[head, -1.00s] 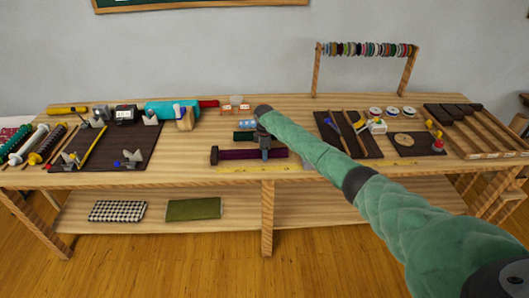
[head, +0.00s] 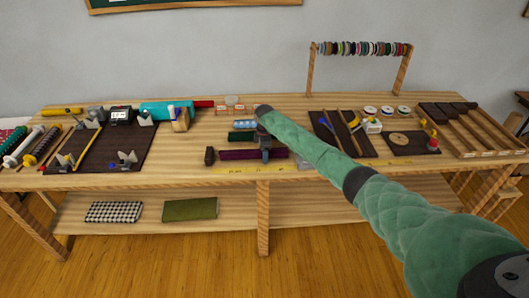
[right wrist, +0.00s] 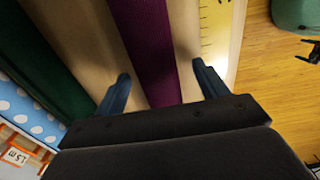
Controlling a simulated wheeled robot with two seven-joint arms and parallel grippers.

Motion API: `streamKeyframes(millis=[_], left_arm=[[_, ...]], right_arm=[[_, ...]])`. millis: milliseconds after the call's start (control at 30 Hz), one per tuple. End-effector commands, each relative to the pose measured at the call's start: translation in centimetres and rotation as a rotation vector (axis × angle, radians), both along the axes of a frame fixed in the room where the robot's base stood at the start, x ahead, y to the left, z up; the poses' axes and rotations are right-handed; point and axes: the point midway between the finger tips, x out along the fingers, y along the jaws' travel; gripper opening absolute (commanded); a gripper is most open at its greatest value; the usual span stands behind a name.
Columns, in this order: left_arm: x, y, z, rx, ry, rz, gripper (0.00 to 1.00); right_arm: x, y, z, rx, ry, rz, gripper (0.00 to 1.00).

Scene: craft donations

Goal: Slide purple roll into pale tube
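The purple roll (head: 238,155) lies lengthwise left to right near the table's front edge, behind a yellow ruler. My right gripper (head: 265,156) is over its right part. In the right wrist view the purple roll (right wrist: 149,45) runs between the two fingers of my right gripper (right wrist: 162,88). The fingers are apart, with a gap on each side of the roll. A small pale grey piece (head: 304,164) shows beside the roll's right end, partly behind my arm; I cannot tell whether it is the pale tube. My left gripper is out of view.
Dark mats with tools (head: 100,150) are at both sides. The table between the left mat and the block is clear.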

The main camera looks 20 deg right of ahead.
Motion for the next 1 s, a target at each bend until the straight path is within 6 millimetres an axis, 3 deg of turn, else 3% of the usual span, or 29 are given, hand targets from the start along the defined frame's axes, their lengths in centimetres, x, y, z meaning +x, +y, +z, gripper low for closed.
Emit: streamKeyframes(millis=[300, 400, 700, 1000], left_arm=[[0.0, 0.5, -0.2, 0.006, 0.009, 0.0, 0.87], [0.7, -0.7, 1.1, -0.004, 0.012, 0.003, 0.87], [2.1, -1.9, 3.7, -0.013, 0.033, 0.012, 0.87], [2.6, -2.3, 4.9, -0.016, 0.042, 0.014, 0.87]], right_arm=[[0.1, 0.0, 0.8, 0.001, -0.001, 0.0, 0.72], [0.1, -0.1, 2.0, 0.0, -0.002, 0.0, 0.72], [0.1, 0.0, 6.1, 0.002, -0.002, 0.0, 0.72], [0.0, -0.1, 7.7, 0.001, 0.001, 0.0, 0.72]])
